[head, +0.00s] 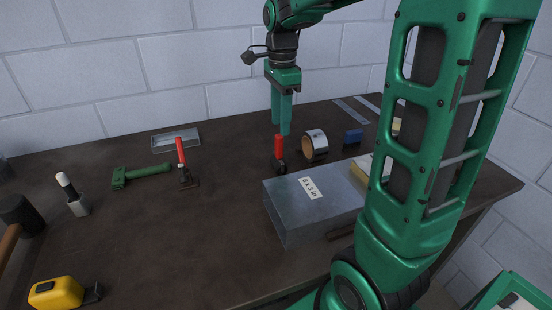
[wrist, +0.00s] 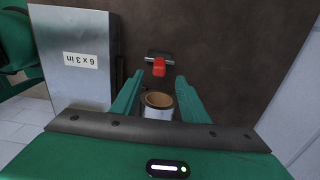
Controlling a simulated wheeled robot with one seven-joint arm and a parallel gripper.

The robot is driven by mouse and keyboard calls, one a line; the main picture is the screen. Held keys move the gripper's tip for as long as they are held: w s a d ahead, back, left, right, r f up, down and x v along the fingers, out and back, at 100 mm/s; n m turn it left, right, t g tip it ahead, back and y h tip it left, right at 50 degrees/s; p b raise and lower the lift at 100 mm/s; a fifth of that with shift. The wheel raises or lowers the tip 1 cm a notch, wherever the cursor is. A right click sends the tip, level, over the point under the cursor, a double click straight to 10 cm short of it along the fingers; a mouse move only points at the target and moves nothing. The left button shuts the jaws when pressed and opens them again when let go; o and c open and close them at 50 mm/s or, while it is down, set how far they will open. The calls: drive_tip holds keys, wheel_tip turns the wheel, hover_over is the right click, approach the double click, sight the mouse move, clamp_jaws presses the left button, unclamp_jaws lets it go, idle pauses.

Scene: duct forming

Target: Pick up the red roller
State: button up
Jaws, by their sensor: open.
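The red roller (head: 278,147) stands upright on the dark bench, red handle up and dark wheel end down. In the wrist view the red roller (wrist: 159,67) shows just past the fingertips, midway between them, with its dark end behind it. My gripper (head: 281,132) points down, its green fingers just above the handle's top in the head view. My gripper (wrist: 159,76) is open with nothing held. Whether the fingertips overlap the handle in height is hard to tell.
A tape roll (head: 315,146) stands close right of the roller. A grey metal duct (head: 300,215) lies in front. A blue block (head: 353,136) is farther right. A red-handled tool (head: 181,152), green tool (head: 140,174) and metal tray (head: 176,140) are left.

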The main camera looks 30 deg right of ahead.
sight(279, 138)
drive_tip(key=shift+a+f, duration=0.2)
drive_tip(key=shift+f, duration=2.75)
clamp_jaws()
